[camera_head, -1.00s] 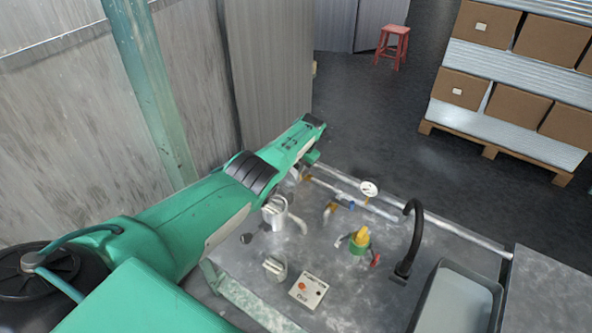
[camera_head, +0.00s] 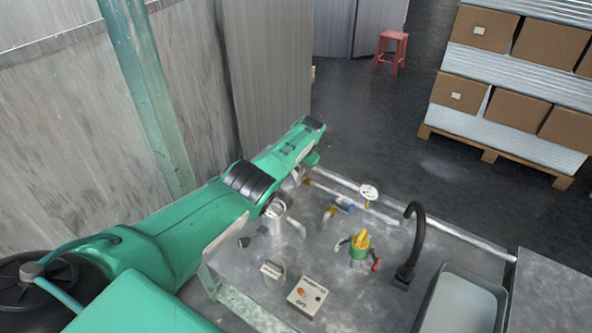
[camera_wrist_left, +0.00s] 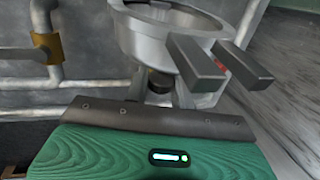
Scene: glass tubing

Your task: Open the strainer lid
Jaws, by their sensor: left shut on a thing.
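The strainer (camera_head: 277,222) is a grey metal cylinder standing on the bench in the head view, just below my left wrist. In the left wrist view, the strainer (camera_wrist_left: 128,35) shows large at the top, with a thick round rim and a grey hollow inside. My left gripper (camera_wrist_left: 222,68) has its two grey fingers at the right side of that rim, shut on the strainer lid's edge. A small red patch shows between the fingers. The grip point is mostly hidden, and I cannot tell how far the lid is raised. My right gripper is not in view.
A control box (camera_head: 307,296) with a red button, a green-and-yellow valve (camera_head: 360,245), a pressure gauge (camera_head: 369,191) and a black curved spout (camera_head: 415,240) stand on the bench. A grey tray (camera_head: 462,305) is at right. Pipes (camera_wrist_left: 50,45) run left of the strainer.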

